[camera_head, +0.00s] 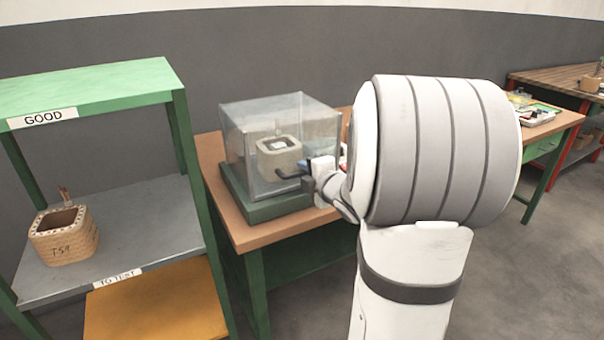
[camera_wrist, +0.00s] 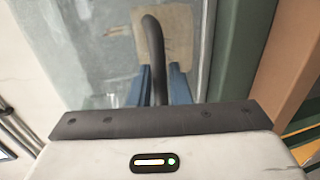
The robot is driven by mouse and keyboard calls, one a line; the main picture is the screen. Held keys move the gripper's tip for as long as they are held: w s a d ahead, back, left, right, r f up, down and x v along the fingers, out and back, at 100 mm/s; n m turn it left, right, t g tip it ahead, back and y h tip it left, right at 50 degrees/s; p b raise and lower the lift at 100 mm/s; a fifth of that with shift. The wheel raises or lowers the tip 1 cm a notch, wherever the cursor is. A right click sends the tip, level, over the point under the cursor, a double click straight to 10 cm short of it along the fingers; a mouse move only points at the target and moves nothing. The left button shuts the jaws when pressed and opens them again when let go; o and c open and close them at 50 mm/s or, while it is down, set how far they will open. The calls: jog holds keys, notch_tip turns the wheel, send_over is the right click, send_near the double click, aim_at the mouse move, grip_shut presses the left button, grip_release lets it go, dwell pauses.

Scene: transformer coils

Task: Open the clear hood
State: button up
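The clear hood (camera_head: 240,152) is a see-through box, down on a green base (camera_head: 268,208) on the workbench. A tan coil (camera_head: 279,160) stands inside it. A dark handle (camera_head: 291,174) sticks out from the hood's front side. My gripper (camera_head: 306,168) is at this handle. In the wrist view the curved black handle (camera_wrist: 155,45) runs between the blue fingers of my gripper (camera_wrist: 160,85), which are close together on either side of it. They look shut on it. My arm hides the right part of the bench.
A green shelf (camera_head: 95,88) stands left of the bench, with signs "GOOD" and "TO TEST". A second bench (camera_head: 560,125) with small items is at the right. Open floor lies at the right front.

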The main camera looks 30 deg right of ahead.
grip_shut()
